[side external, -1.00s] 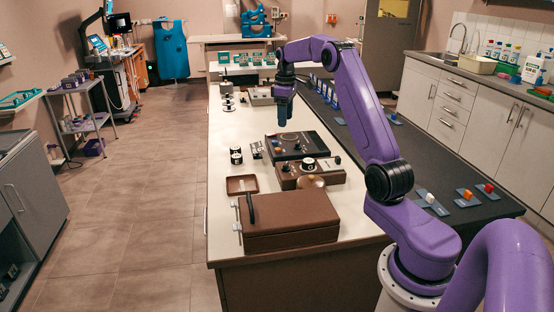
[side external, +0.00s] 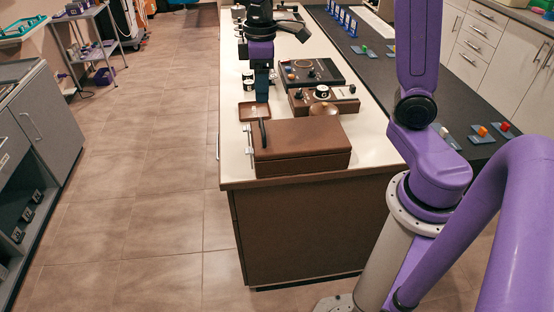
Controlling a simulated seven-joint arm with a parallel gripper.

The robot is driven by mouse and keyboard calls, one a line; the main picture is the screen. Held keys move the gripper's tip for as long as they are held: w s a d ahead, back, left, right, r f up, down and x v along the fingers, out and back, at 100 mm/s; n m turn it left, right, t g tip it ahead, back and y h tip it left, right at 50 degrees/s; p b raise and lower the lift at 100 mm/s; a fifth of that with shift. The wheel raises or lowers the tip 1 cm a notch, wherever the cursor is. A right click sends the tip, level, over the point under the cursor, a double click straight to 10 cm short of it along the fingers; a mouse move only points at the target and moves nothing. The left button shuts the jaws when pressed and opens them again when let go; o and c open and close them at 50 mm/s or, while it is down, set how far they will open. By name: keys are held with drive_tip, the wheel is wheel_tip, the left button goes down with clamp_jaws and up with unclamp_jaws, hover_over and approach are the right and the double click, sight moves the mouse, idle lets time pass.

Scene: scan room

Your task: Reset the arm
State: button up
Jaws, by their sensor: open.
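My gripper (side external: 262,94) hangs from my purple arm over the white counter, pointing down. Its dark blue fingers are open, and the gap between them is hard to make out from this side. I see nothing held in it. In the picture its tips are just above the small brown tray (side external: 241,112) and beside a black-and-white cup (side external: 248,82). I cannot tell how high the tips are above the counter (side external: 234,160).
A brown lidded case (side external: 305,150) with a dark handle stands at the counter's near end. Brown (side external: 345,105) and black (side external: 325,72) instrument boxes stand right of my gripper. Small coloured blocks on blue plates (side external: 481,132) lie on the dark worktop. Open floor (side external: 150,200) lies left.

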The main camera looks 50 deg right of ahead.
drive_tip(key=s+a+f+n, duration=0.1)
drive_tip(key=s+f+n, duration=0.1)
drive_tip(key=s, duration=0.9)
drive_tip(key=s+a+f+n, duration=0.1)
drive_tip(key=s+a+n, duration=0.1)
drive_tip(key=s, duration=1)
drive_tip(key=shift+s+a+f, duration=0.25)
drive_tip(key=shift+s+f, duration=0.05)
drive_tip(key=shift+f, duration=0.1)
drive_tip(key=o, duration=0.3)
drive_tip(key=shift+s+d, duration=0.1)
drive_tip(key=shift+s, duration=0.2)
drive_tip(key=o, duration=0.4)
drive_tip(key=shift+f, duration=0.1)
drive_tip(key=w+d+r+m, duration=0.1)
drive_tip(key=w+d+r, duration=0.1)
drive_tip(key=w+d, duration=0.6)
drive_tip(key=w+d+r+m, duration=0.1)
drive_tip(key=w+d, duration=0.2)
drive_tip(key=w, duration=0.9)
drive_tip(key=w+d+m, duration=0.1)
drive_tip(key=w+d, duration=0.2)
drive_tip(key=d, duration=1.9)
drive_tip(key=f, duration=0.8)
drive_tip(key=shift+d+f, duration=0.2)
drive_tip(key=shift+f, duration=0.2)
